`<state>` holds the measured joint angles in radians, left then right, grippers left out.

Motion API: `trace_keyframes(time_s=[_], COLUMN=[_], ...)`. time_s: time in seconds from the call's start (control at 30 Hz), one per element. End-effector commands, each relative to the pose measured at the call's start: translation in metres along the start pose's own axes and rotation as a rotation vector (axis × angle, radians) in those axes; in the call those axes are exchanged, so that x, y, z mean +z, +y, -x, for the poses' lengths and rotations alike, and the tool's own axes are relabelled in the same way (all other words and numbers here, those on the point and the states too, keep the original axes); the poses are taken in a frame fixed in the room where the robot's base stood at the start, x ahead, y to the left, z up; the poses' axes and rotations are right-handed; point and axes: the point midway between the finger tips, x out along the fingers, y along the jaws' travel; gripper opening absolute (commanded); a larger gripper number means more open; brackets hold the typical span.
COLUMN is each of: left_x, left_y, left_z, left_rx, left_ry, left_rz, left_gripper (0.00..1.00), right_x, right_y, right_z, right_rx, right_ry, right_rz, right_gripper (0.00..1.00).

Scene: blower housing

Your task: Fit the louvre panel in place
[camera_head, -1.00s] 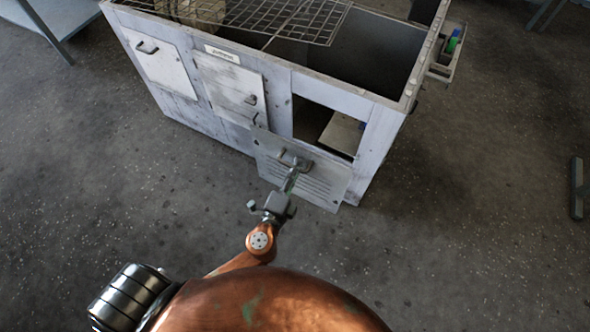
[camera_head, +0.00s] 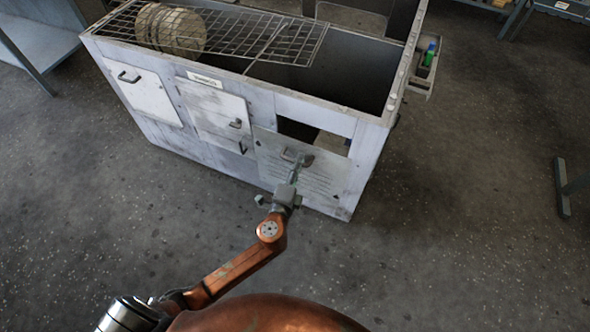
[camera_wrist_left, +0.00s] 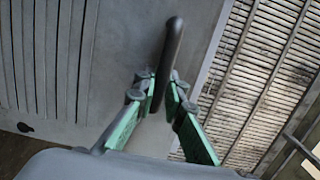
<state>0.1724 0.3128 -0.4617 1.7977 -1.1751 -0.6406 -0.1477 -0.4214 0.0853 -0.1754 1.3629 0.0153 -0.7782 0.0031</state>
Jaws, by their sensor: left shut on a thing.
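The louvre panel (camera_head: 318,182) is a pale grey plate with slots and a bar handle. It stands tilted against the front of the blower housing (camera_head: 215,155), at the right-hand opening (camera_head: 298,129). The panel covers most of that opening, and a dark gap shows above its top edge. My left gripper (camera_head: 297,166) is shut on the panel's handle. In the left wrist view the green-padded fingers (camera_wrist_left: 160,100) close around the dark handle (camera_wrist_left: 168,62), with the panel's slots (camera_wrist_left: 55,50) to the left. Whether the panel's lower edge is seated cannot be told. My right gripper is out of view.
A wire grid (camera_head: 250,35) with round, pale discs (camera_head: 172,30) lies over the housing's open top. Two closed doors (camera_head: 145,95) (camera_head: 218,112) are left of the panel. A side bracket (camera_head: 420,75) sticks out at the right. The floor in front is clear.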

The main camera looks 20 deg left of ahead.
Motion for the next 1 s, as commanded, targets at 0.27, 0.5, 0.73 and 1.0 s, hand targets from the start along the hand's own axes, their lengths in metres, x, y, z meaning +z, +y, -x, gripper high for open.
trace_keyframes(time_s=[0.27,0.5,0.73,1.0], left_x=[-0.004,-0.007,-0.010,-0.013], left_y=[-0.001,-0.001,-0.001,-0.001], left_z=[-0.032,-0.058,-0.083,-0.105], left_rx=[-0.004,-0.003,-0.004,-0.004], left_ry=[0.000,-0.001,0.000,0.000], left_rz=[-0.001,0.001,0.000,0.000], left_gripper=[0.00,0.00,0.00,0.00], right_x=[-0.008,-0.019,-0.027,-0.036], right_y=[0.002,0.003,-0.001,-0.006], right_z=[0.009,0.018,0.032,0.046], right_rx=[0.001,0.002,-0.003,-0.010], right_ry=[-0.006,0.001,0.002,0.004], right_rz=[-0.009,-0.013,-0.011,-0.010], right_gripper=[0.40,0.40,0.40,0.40])
